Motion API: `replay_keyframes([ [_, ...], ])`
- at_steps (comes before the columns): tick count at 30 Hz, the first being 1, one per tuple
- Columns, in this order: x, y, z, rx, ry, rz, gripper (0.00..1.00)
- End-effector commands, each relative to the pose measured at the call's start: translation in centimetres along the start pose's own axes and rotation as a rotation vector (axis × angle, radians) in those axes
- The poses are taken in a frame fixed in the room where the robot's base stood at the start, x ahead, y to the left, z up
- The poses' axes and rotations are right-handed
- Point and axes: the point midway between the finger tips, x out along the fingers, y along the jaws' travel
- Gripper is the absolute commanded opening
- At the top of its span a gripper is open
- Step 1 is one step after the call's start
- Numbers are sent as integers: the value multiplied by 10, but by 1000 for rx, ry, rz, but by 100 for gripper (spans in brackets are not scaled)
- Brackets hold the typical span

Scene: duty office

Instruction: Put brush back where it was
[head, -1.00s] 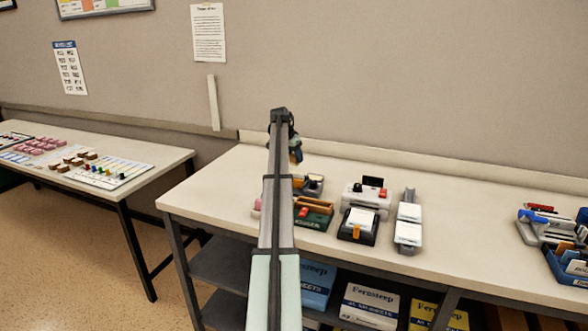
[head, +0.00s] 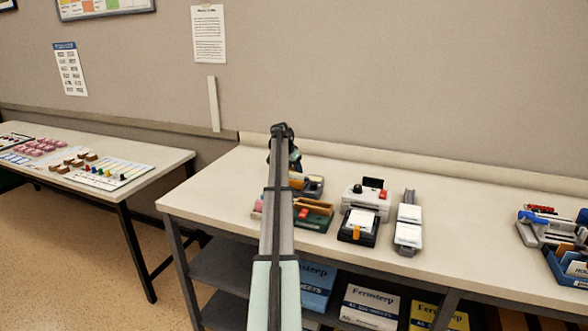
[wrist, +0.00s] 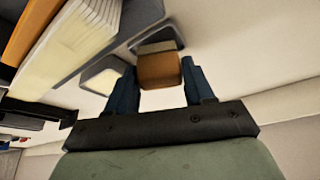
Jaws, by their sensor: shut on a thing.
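The brush shows in the wrist view as an orange-brown block (wrist: 159,71) between the two blue fingers of my gripper (wrist: 157,82), which is shut on it. In the head view the brush is a small orange patch (head: 296,180), mostly hidden by my arm. My gripper (head: 294,168) is low over the left part of the table, beside a dark grey holder (head: 314,187). In the wrist view a dark-rimmed grey piece (wrist: 169,34) lies just beyond the brush. I cannot tell whether the brush touches it.
A black device (head: 358,227), a white device (head: 367,199) and a grey-and-white one (head: 408,228) stand to the right.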

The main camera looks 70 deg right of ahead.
Motion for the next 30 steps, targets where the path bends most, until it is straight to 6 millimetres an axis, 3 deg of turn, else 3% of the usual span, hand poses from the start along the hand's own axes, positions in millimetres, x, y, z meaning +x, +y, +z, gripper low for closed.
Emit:
replay_keyframes([
  [1, 1, 0, 1, 0, 0, 0, 28],
  [2, 1, 0, 0, 0, 0, 0, 54],
  [9, 1, 0, 0, 0, 0, 0, 77],
  [20, -5, 0, -2, 0, 1, -1, 78],
  [30, -60, 0, -2, 0, 1, -1, 78],
])
